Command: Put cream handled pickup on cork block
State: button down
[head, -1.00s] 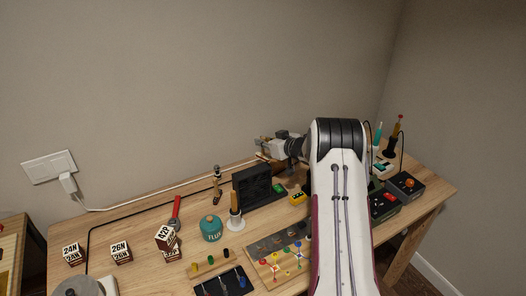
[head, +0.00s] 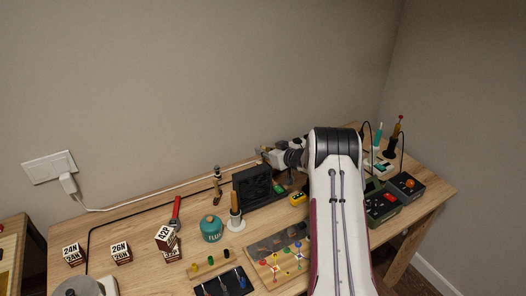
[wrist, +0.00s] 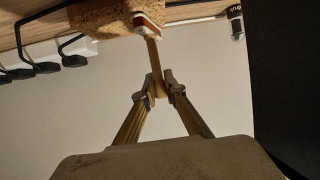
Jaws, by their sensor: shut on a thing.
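The cream-handled pickup shows in the wrist view as a small pale and red-brown head (wrist: 148,20) on a slim tan handle (wrist: 154,58). My gripper (wrist: 160,85) is shut on the lower end of that handle. The cork block (wrist: 108,16), speckled tan, is at the top of the wrist view, with the pickup's head in front of it or against its edge; I cannot tell whether they touch. In the head view my gripper (head: 264,154) is behind the black fan box, and the pickup and block cannot be made out clearly.
The black fan box (head: 255,187) stands just in front of my gripper. A teal flux jar (head: 211,228), a stand with a wooden handle (head: 236,212) and a yellow block (head: 298,198) are nearby. Dark plugs (wrist: 45,65) show in the wrist view.

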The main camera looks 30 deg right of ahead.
jog(key=shift+f, duration=0.1)
jog(key=c, duration=2.1)
grip_release()
jog(key=v, duration=1.2)
jog(key=shift+d, duration=0.1)
jog(key=shift+r, duration=0.2)
